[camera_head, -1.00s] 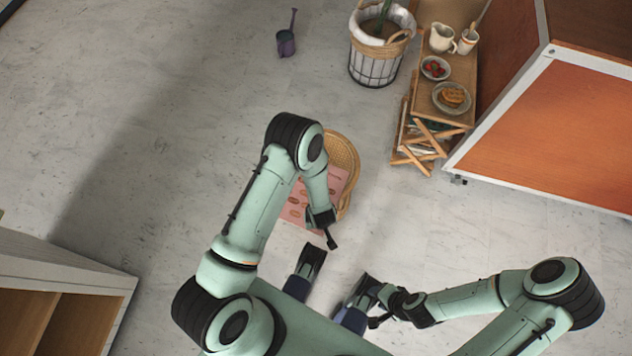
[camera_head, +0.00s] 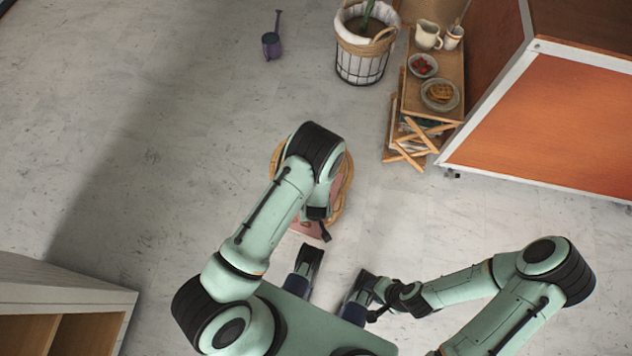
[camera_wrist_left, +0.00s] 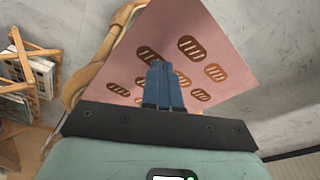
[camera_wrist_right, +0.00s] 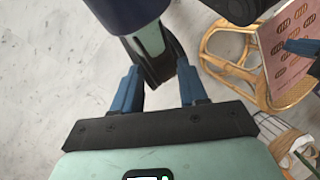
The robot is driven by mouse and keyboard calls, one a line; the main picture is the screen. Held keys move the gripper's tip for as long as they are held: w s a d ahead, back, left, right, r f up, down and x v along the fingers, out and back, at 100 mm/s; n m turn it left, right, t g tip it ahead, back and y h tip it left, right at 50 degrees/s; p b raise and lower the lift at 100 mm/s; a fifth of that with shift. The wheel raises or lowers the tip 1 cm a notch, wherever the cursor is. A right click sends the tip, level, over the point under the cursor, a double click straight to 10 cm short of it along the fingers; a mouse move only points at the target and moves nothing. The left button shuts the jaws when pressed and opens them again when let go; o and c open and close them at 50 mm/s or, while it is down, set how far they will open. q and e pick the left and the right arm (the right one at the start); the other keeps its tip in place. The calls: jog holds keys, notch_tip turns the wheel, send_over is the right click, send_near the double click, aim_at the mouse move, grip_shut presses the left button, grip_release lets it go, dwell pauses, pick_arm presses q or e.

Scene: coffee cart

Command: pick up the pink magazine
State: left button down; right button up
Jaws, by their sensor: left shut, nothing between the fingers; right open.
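The pink magazine (camera_head: 306,229) has brown bread-like ovals on its cover and lies on a round wicker stool (camera_head: 346,198). My left arm hides much of both in the head view. In the left wrist view the magazine (camera_wrist_left: 205,30) fills the upper middle, with the stool's rim (camera_wrist_left: 105,50) at its left. My left gripper (camera_wrist_left: 163,66) is shut and empty, its fingertips in front of the cover; I cannot tell if they touch it. My right gripper (camera_wrist_right: 160,80) is open and empty near my own base; the magazine (camera_wrist_right: 285,50) shows at upper right there.
A wooden side table (camera_head: 412,98) with dishes and a pitcher stands at upper right, near an orange cart (camera_head: 560,120). A basket planter (camera_head: 362,62) and purple watering can (camera_head: 271,45) stand at the back. A shelf (camera_head: 70,285) is at lower left. The left floor is clear.

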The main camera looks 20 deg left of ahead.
pick_arm(q)
jog(key=w+a, duration=0.4)
jog(key=w, duration=0.1)
jog(key=shift+w+a+b, duration=0.1)
jog(key=shift+w+b, duration=0.15)
jog(key=shift+b, duration=0.05)
jog(key=shift+s+f, duration=0.1)
jog(key=shift+f, duration=0.5)
jog(key=shift+f+b, duration=0.15)
jog(key=shift+b, duration=0.2)
jog(key=shift+s+f, duration=0.1)
pick_arm(e)
jog(key=shift+w+d+f+t, duration=0.15)
jog(key=shift+w+d+f, duration=0.05)
jog(key=shift+w+f, duration=0.25)
jog(key=shift+w+d+f+t, duration=0.15)
jog(key=shift+w+f, duration=0.2)
jog(key=shift+f, duration=0.1)
